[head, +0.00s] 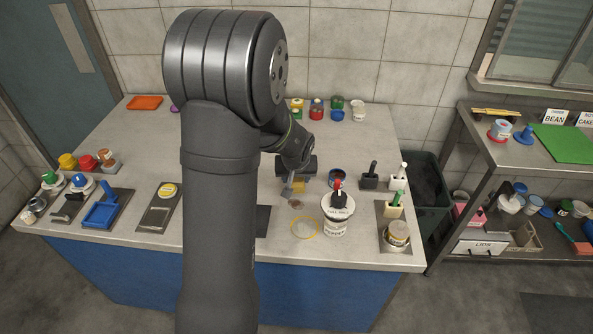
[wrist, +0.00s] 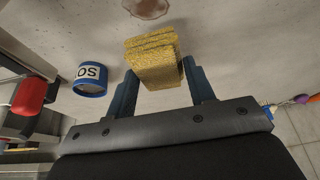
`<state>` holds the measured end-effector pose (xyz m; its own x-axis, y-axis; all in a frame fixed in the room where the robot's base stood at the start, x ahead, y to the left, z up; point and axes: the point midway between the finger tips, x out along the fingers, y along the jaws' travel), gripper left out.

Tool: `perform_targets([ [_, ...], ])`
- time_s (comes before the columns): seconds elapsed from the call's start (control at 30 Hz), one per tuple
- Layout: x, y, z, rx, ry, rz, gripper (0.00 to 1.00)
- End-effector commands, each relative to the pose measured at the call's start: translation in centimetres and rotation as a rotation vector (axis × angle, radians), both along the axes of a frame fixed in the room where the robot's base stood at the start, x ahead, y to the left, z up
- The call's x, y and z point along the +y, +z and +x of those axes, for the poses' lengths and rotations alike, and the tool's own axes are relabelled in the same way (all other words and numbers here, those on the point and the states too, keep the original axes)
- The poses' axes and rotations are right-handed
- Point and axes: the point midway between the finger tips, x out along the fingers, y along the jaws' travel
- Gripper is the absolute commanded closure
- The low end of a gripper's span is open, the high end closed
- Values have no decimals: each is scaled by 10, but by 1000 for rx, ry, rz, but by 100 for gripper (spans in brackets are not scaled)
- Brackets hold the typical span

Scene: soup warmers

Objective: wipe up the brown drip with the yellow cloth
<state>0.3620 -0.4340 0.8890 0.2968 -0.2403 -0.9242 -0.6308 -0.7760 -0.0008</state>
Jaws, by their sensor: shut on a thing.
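The yellow cloth (wrist: 153,62) is a folded, rough-textured pad held between the two fingers of my gripper (wrist: 163,80). In the head view the cloth (head: 299,186) is a small yellow patch at my gripper (head: 293,187), partly hidden by it. The brown drip (head: 296,204) is a small stain on the counter, just in front of the cloth. In the wrist view the drip (wrist: 146,7) lies at the top edge, partly cut off, beyond the cloth and apart from it. I cannot tell whether the cloth touches the counter.
A white tub (head: 337,208) with a red-and-black top stands right of the drip. A yellow ring (head: 305,238) lies in front. My arm hides the counter's middle.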

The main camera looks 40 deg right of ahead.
Motion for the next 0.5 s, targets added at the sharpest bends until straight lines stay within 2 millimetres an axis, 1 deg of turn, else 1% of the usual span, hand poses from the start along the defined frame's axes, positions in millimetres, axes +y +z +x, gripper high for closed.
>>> perform_targets([
  [0.1,0,-12,0,1,0,1,69],
  [0.37,0,-35,0,1,0,1,69],
  [0.43,0,-45,0,2,-1,3,69],
  [0.47,2,-47,-1,1,0,2,69],
  [0.5,4,-44,-4,-1,0,-1,72],
])
